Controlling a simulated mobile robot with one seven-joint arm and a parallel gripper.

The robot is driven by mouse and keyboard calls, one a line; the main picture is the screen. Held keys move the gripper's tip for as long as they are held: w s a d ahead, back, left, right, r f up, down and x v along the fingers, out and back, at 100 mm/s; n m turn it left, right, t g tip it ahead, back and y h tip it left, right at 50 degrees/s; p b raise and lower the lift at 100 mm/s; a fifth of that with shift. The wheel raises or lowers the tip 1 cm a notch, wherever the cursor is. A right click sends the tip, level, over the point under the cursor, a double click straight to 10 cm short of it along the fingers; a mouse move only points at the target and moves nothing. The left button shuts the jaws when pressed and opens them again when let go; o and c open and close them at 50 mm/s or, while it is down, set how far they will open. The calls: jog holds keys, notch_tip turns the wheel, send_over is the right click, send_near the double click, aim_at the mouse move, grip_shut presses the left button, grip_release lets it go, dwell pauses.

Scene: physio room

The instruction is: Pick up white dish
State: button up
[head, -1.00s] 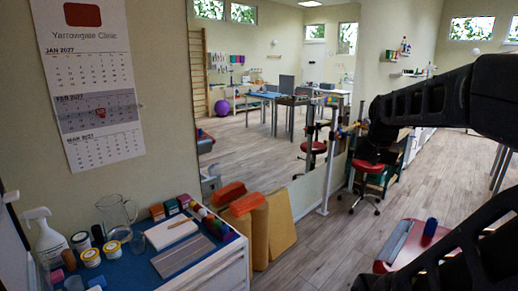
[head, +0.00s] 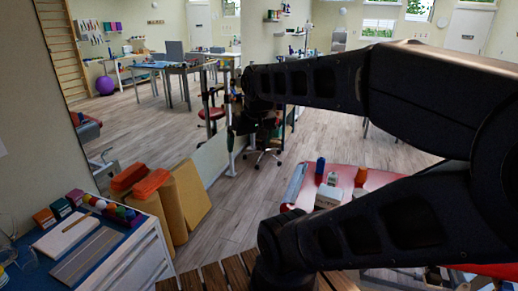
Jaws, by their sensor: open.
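I cannot make out a white dish for certain. A flat white rectangular piece (head: 67,236) lies on the blue top of the cabinet at the lower left; I cannot tell if it is the dish. My black arm crosses the right half of the head view. My gripper (head: 258,130) hangs dark at the left end of the upper link, open, well apart from the cabinet. Its fingers are hard to make out, and nothing shows held in it.
The cabinet (head: 146,262) also bears a grey board (head: 86,257) and coloured rolls and boxes. Orange and tan blocks (head: 184,200) stand beside it. A red-topped table (head: 345,178) with bottles and a white box (head: 327,195) is partly behind my arm. Wooden slats (head: 215,279) lie below.

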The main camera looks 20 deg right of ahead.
jog(key=shift+w, duration=0.1)
jog(key=w+d+f+m+g+h, duration=0.1)
jog(key=w+d+f+m, duration=0.2)
jog(key=w+d, duration=0.6)
jog(key=w+d+f+m, duration=0.3)
jog(key=w+d, duration=0.4)
jog(key=d, duration=0.3)
jog(key=w+d+f+m+g+h, duration=0.1)
jog(key=d+f+m, duration=0.5)
jog(key=d, duration=1.1)
jog(key=s+d+f+m+g, duration=0.1)
jog(key=s+d+f, duration=0.3)
jog(key=d+f, duration=0.4)
jog(key=s+d+f+m+h, duration=0.1)
jog(key=s+d+f+m, duration=0.1)
jog(key=s+d+f, duration=0.5)
jog(key=s+d+f+m+g, duration=0.1)
jog(key=s+d+f, duration=0.1)
jog(key=d+f, duration=0.8)
jog(key=shift+w+x, duration=0.2)
jog(key=shift+x, duration=4.45)
jog(key=shift+d, duration=0.15)
